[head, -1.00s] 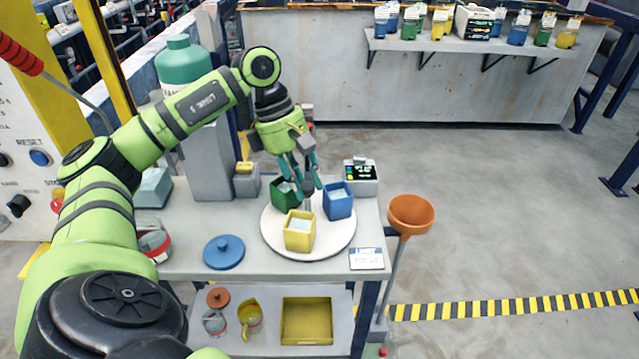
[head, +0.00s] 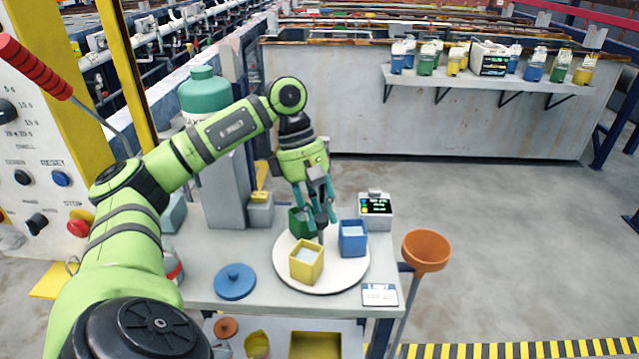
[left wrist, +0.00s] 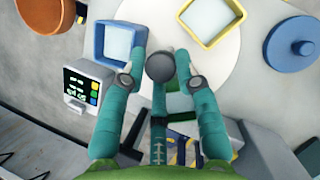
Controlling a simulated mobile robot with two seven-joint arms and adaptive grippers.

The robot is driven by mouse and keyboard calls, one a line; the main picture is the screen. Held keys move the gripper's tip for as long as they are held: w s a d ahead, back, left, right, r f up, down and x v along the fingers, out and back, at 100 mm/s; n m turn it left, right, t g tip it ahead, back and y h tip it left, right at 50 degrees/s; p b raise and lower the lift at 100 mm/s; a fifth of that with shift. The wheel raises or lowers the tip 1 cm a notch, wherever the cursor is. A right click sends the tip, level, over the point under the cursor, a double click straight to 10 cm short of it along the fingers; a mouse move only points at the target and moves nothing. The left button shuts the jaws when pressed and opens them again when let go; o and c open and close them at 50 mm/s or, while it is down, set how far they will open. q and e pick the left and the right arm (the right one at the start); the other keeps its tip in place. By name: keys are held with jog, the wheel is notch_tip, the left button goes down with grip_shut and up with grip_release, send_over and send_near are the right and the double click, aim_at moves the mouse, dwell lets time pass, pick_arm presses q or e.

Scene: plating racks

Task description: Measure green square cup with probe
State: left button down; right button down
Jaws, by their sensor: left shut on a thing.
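The green square cup (head: 297,224) stands on a round white turntable (head: 345,281), at its back left and partly behind my fingers. In the left wrist view the green cup (left wrist: 178,106) shows only in part between my fingers. A blue square cup (head: 353,239) and a yellow square cup (head: 307,264) stand on the same disc. My left gripper (head: 318,212) points down and is shut on a dark round knob (left wrist: 160,67), whose grey stem goes down between the cups toward the disc's middle. I cannot clearly tell a probe. My right gripper is not in view.
A white meter (head: 376,208) with a lit display stands behind the blue cup. A blue lid (head: 235,281) lies left of the disc, a label card (head: 380,295) at front right. An orange funnel (head: 427,251) stands right of the table. A grey holder (head: 260,210) stands behind.

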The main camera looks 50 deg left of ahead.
pick_arm(q)
jog(key=shift+s+d+f, duration=0.15)
jog(key=shift+d, duration=0.05)
jog(key=c, duration=1)
grip_release()
jog(key=shift+a+r, duration=0.25)
jog(key=shift+r, duration=0.4)
jog(key=shift+v, duration=5.45)
